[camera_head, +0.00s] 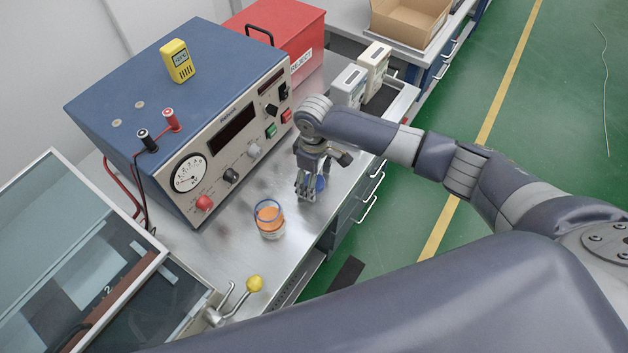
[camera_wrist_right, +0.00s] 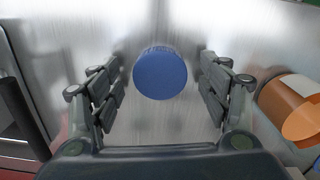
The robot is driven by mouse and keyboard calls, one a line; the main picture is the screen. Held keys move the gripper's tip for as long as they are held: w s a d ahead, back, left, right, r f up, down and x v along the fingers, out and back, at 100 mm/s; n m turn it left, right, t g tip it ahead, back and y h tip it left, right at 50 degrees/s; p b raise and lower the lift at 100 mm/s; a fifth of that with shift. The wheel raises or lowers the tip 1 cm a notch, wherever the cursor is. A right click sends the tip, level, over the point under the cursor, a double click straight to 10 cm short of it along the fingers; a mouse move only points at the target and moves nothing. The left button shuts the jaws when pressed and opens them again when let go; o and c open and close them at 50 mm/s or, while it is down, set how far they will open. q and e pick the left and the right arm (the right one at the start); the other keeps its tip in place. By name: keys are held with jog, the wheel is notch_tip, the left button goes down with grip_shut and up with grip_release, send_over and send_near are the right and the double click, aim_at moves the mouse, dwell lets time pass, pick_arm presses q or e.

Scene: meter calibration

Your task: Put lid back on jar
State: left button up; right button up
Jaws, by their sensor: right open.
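The blue round lid (camera_wrist_right: 160,74) lies on the metal bench top, between the open fingers of my right gripper (camera_wrist_right: 160,88) in the wrist view, touching neither finger. In the head view the lid (camera_head: 320,184) shows partly behind my right gripper (camera_head: 308,190), which points down at the bench. The jar (camera_head: 269,220) stands upright and open on the bench, left of and nearer than the gripper, with orange contents and a blue ring at its rim. In the wrist view the jar (camera_wrist_right: 296,108) is at the right edge, partly cut off. My left gripper is not in view.
A large blue meter console (camera_head: 215,120) stands behind the jar and gripper. A red reject box (camera_head: 285,38) and pale handheld devices (camera_head: 350,84) are farther back. A yellow-knobbed lever (camera_head: 254,284) stands at the near bench edge. The bench between jar and gripper is clear.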

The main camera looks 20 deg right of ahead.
jog(key=c, duration=0.8)
jog(key=shift+o, duration=0.2)
jog(key=shift+r, duration=0.2)
jog(key=shift+r, duration=0.25)
jog(key=r, duration=0.1)
jog(key=s+r+b, duration=0.1)
jog(key=shift+a+r, duration=0.25)
jog(key=shift+r, duration=0.05)
jog(key=s+a, duration=0.2)
jog(key=s, duration=0.2)
jog(key=s+a+r+b, duration=0.1)
jog(key=s, duration=0.4)
jog(key=s+a+b, duration=0.1)
jog(key=s+a, duration=0.1)
jog(key=s, duration=0.2)
jog(key=shift+s+a+r, duration=0.3)
jog(key=shift+s, duration=0.1)
